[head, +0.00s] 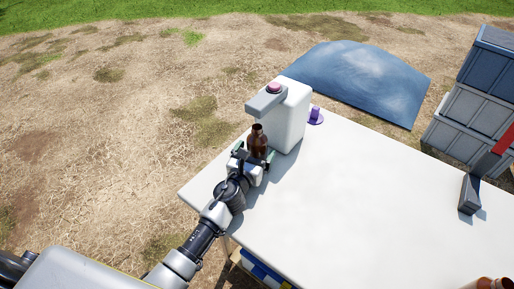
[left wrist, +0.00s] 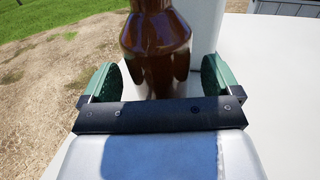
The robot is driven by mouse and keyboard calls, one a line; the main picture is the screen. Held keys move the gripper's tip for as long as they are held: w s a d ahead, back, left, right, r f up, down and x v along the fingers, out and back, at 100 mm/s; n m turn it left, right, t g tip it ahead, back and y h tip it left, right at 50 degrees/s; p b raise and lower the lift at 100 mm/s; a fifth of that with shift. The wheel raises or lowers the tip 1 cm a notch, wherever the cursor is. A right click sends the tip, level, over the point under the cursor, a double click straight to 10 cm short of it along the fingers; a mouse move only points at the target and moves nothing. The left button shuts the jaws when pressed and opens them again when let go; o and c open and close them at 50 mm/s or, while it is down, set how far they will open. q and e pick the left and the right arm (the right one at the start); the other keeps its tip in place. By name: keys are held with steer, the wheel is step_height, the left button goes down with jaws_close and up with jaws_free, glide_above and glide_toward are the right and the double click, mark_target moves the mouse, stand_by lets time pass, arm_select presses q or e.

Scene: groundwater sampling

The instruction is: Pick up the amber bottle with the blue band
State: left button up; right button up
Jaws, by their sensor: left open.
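A brown amber bottle (head: 257,141) stands upright at the left end of the white table, under the grey arm of a white dispenser. It also shows in the left wrist view (left wrist: 156,45), glossy, with its neck cut off at the top edge. No blue band shows on its visible part; its lower part is hidden by my gripper. My left gripper (head: 253,160) is open, its green-padded fingers either side of the bottle. In the left wrist view, gaps show between the bottle and both pads. My right gripper is not in view.
The white dispenser (head: 292,115) with a pink cap stands just behind the bottle. A small purple object (head: 316,115) is beside it. A red and grey object (head: 484,173) stands at the table's right. Brown rounded tops (head: 487,284) show at bottom right. The table's middle (head: 350,200) is clear.

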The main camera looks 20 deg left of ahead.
arm_select(q)
steer(key=shift+w+f, duration=0.1)
steer(key=shift+w, duration=0.6)
steer(key=c, duration=1.2)
steer(key=shift+c, duration=0.4)
steer(key=shift+r, duration=0.2)
